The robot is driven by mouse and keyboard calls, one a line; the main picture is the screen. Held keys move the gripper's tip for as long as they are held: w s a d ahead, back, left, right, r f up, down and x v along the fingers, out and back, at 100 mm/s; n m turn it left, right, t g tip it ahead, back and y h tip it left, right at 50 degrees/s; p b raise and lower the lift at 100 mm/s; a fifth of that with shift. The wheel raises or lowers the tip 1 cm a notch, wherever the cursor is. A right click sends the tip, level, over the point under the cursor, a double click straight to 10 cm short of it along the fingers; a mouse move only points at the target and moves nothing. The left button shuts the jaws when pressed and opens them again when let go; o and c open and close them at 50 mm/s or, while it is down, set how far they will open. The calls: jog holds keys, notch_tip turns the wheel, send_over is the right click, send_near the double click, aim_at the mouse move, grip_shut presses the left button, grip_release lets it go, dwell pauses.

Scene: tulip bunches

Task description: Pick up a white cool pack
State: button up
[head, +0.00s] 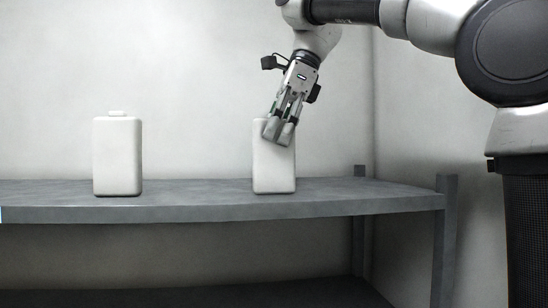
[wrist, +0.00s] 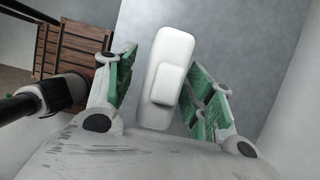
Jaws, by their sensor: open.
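Two white cool packs stand upright on the grey shelf. The left cool pack (head: 117,157) stands apart from my gripper. The right cool pack (head: 273,168) is under my gripper (head: 279,133), which comes down from above and hides its upper part and cap. In the wrist view this cool pack (wrist: 168,78) is seen from above, with its raised cap facing the camera. It lies between the open green-padded fingers of my gripper (wrist: 165,92). Some space shows beside the left finger, and the right finger is nearer the pack. I cannot tell whether either finger touches it.
The grey shelf (head: 200,200) has free room between the packs and at its right end. Posts (head: 445,240) stand at its right edge. A lower shelf (head: 230,295) runs below. In the wrist view, a brown slatted wooden thing (wrist: 72,52) shows at left.

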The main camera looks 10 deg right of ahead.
jog(key=shift+a+f, duration=0.25)
jog(key=shift+f, duration=0.4)
grip_shut()
jog(key=shift+r, duration=0.1)
